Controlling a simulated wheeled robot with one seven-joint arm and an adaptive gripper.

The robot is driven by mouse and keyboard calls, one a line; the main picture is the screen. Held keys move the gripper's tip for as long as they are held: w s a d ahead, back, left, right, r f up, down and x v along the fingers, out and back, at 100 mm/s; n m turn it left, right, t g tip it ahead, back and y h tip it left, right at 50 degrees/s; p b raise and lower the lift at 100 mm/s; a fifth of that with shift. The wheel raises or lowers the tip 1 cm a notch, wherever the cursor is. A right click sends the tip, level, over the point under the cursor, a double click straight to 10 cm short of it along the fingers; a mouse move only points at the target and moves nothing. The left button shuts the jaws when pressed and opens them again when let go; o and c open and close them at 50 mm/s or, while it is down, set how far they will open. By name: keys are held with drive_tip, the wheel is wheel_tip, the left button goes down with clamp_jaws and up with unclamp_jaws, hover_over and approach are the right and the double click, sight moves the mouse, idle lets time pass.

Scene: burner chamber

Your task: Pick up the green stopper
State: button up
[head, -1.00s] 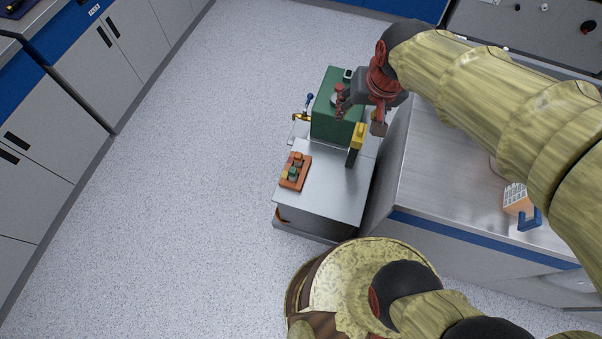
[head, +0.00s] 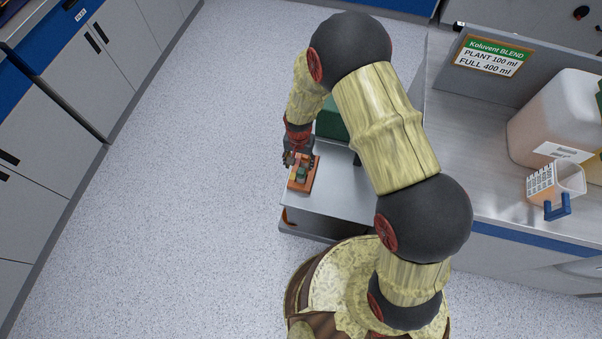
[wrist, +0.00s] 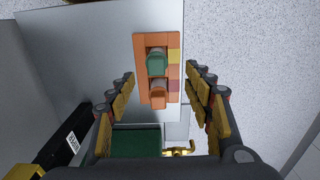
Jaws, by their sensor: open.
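The green stopper (wrist: 157,61) stands in an orange rack (wrist: 142,50) beside an orange-brown stopper (wrist: 158,93). In the head view the rack (head: 296,187) lies on the grey cart top, partly hidden by my gripper, and the green stopper (head: 302,172) shows small there. My gripper (wrist: 160,82) is open and empty in the wrist view, its fingers spread to the left and right of the rack. The green stopper lies between the finger lines, a little beyond the tips. In the head view my gripper (head: 292,160) hangs over the far end of the rack.
A green box (head: 330,124) stands behind the rack on the cart (head: 340,195). A black and yellow tool (wrist: 60,145) with a label and a brass fitting (wrist: 179,151) lie near my gripper. A bench (head: 470,190) with containers stands at the right. Open floor (head: 190,210) is at the left.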

sight(301, 170)
drive_tip(key=f+b, duration=0.1)
drive_tip(key=f, duration=0.4)
drive_tip(key=f+b, duration=0.1)
drive_tip(key=f, duration=0.1)
drive_tip(key=shift+d+f+b, duration=0.15)
drive_tip(key=shift+d+b, duration=0.2)
drive_tip(key=shift+c, duration=0.4)
drive_tip(key=c, duration=0.7)
drive_tip(key=shift+c, duration=0.9)
